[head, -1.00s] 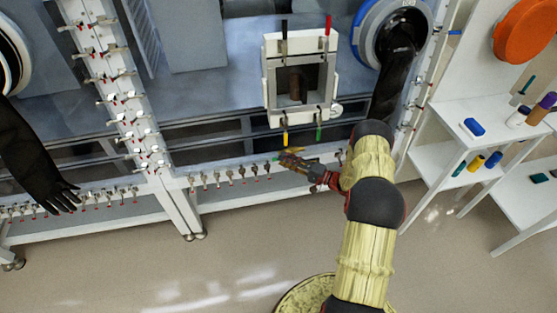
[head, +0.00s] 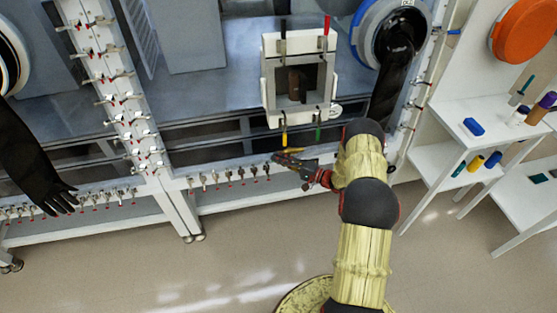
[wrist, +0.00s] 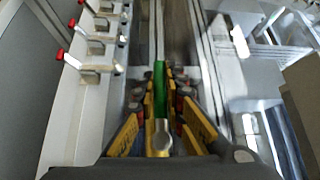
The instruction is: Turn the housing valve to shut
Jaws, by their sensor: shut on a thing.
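A white square housing (head: 268,88) stands at the upper middle of the head view. Black and red handles are at its top; a yellow handle (head: 284,139) and a green handle (head: 318,134) hang at its bottom. My gripper (head: 280,157) is below the housing, at the rail of small valves. In the wrist view its yellow fingers (wrist: 160,112) are shut on a green valve handle (wrist: 160,76), with a round silver part near it. The handle lies roughly along the fingers. I cannot tell whether the valve is open or shut.
Several red-tipped valves (wrist: 78,58) line the rail to the left in the wrist view. A black glove (head: 45,165) hangs at left; another (head: 385,90) hangs from the blue-ringed port. White shelves (head: 440,115) with bottles stand at right. The floor in front is clear.

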